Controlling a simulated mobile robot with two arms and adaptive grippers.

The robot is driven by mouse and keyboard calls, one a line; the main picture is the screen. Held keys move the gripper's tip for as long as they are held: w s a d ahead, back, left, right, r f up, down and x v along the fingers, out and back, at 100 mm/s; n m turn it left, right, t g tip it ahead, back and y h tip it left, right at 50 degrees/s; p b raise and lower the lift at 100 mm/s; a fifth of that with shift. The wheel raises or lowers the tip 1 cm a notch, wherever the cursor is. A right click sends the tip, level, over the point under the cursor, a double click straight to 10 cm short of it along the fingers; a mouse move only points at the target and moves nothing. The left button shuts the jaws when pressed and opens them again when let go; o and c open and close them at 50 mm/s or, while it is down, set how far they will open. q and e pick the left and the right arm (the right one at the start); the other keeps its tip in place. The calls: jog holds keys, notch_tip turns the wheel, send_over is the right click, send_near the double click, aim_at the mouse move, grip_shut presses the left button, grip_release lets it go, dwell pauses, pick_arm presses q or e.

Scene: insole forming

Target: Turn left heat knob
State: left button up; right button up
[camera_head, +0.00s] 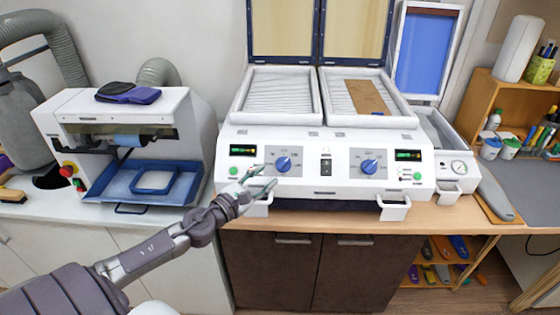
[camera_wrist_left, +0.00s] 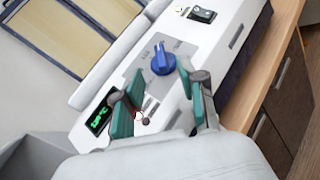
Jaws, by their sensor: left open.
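The left heat knob (camera_head: 283,163) is a blue dial on a grey plate on the white machine's front panel. In the left wrist view the same blue knob (camera_wrist_left: 163,60) lies just beyond the fingertips. My left gripper (camera_head: 268,178) is open at the panel, close to the knob's lower left. In the left wrist view the gripper's (camera_wrist_left: 162,92) two green-padded fingers are spread with nothing between them, and they appear apart from the knob. My right gripper is not in view.
The white two-bay heating machine (camera_head: 320,186) has a second blue knob (camera_head: 369,166), a left green display (camera_head: 243,150) and front handles (camera_head: 394,207). A white press with a blue tray (camera_head: 130,197) stands at left. A wooden shelf (camera_head: 485,92) stands at right.

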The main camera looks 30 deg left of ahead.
aim_at(283, 163)
pick_arm(q)
jog(key=w, duration=0.2)
jog(key=w+p, duration=0.1)
jog(key=w, duration=0.2)
jog(key=shift+w+d+r, duration=0.1)
jog(key=shift+w+d, duration=0.1)
jog(key=shift+w+d+p, duration=0.1)
jog(key=shift+w+p, duration=0.25)
jog(key=shift+w, duration=0.3)
jog(key=shift+c, duration=0.3)
grip_shut()
